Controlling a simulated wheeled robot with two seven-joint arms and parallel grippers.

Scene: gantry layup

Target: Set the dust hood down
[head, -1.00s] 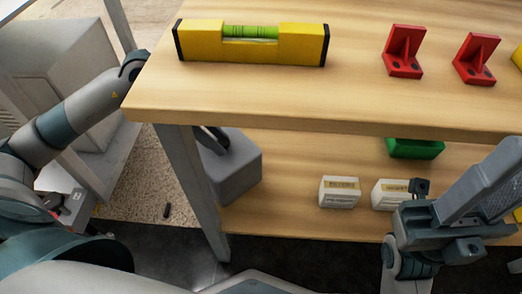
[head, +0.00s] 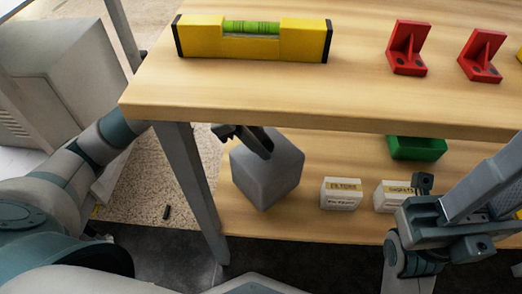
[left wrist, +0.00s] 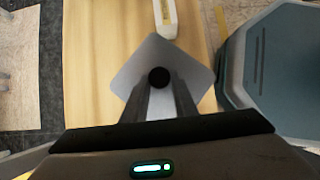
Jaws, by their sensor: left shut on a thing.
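The dust hood, a plain grey box-like block (head: 268,175), is at the left end of the lower shelf (head: 310,222), under the upper top. It looks turned or tilted against the shelf edge; I cannot tell whether it touches the shelf. My left gripper (head: 262,145) reaches in under the upper top from the left and is shut on the hood's upper side. In the left wrist view the hood (left wrist: 140,70) lies beyond the two fingers, which close on a round black knob (left wrist: 159,77).
On the lower shelf stand two white labelled boxes (head: 341,194) (head: 392,196) and a green bin (head: 416,148). The upper top (head: 300,105) overhangs, carrying a yellow spirit level (head: 252,38) and red brackets (head: 407,48). A grey table leg (head: 192,185) stands left of the hood.

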